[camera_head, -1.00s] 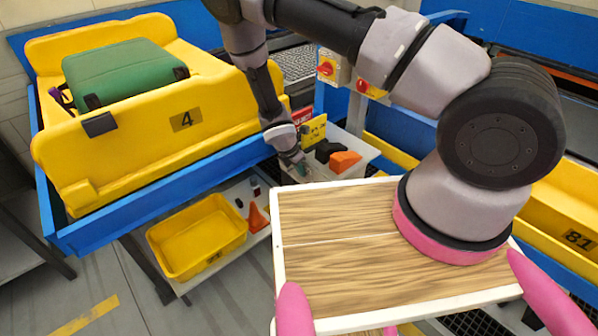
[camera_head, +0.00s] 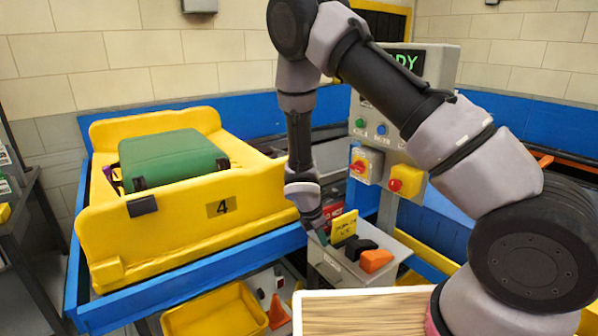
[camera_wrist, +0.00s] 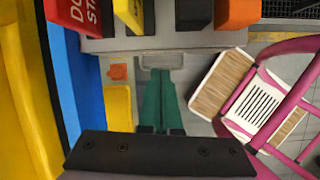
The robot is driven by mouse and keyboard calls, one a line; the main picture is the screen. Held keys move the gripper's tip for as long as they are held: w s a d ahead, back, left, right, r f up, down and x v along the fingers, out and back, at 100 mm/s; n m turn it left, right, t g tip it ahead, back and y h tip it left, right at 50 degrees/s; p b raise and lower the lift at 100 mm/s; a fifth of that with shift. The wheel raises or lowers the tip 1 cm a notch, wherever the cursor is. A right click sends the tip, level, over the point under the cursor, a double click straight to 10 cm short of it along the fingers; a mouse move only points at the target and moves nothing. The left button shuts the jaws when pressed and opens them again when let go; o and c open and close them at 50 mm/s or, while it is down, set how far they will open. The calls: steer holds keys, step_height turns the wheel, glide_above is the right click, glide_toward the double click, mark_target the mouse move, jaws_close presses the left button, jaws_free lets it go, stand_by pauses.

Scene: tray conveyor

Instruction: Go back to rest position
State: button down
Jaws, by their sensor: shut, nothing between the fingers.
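My gripper (camera_head: 323,238) hangs pointing down at the left side of the small grey bin (camera_head: 345,274), empty. In the wrist view its green fingers (camera_wrist: 158,80) lie together, shut, with nothing between them. The bin's near wall (camera_wrist: 215,40) shows above the fingertips. Whether the gripper touches the bin cannot be told. My arm reaches from the lower right over the wooden top (camera_head: 365,312) on my body.
The yellow tray (camera_head: 150,250) marked 4 holds a green suitcase (camera_head: 170,158) on the blue conveyor (camera_head: 200,280). The bin holds a yellow sign (camera_head: 344,226), a black block (camera_head: 360,247) and an orange block (camera_head: 376,261). A control post (camera_head: 392,135) stands behind. A yellow bin (camera_head: 215,312) sits below.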

steer(key=d+r+m+y, duration=0.1)
steer(key=d+r+m, duration=0.3)
steer(key=r, duration=0.6)
steer(key=d+r+m+t, duration=0.1)
steer(key=d+r+m, duration=0.1)
steer(key=r+m, duration=0.5)
steer(key=d+r+m+y, duration=0.1)
steer(key=d+r+m, duration=0.25)
steer(key=r, duration=0.85)
steer(key=s+d+r+m+t+y, duration=0.1)
steer(key=s+d+r+m+t, duration=0.1)
steer(key=s+r+m, duration=0.4)
steer(key=s+d+r+m+t+y, duration=0.1)
steer(key=s+d+r+m+y, duration=0.1)
steer(key=s+d+r+m, duration=0.2)
steer(key=s+r+m, duration=0.3)
steer(key=s+r, duration=0.5)
steer(key=s, duration=0.1)
steer(key=shift+r+t, duration=0.4)
steer(key=shift+w, duration=0.1)
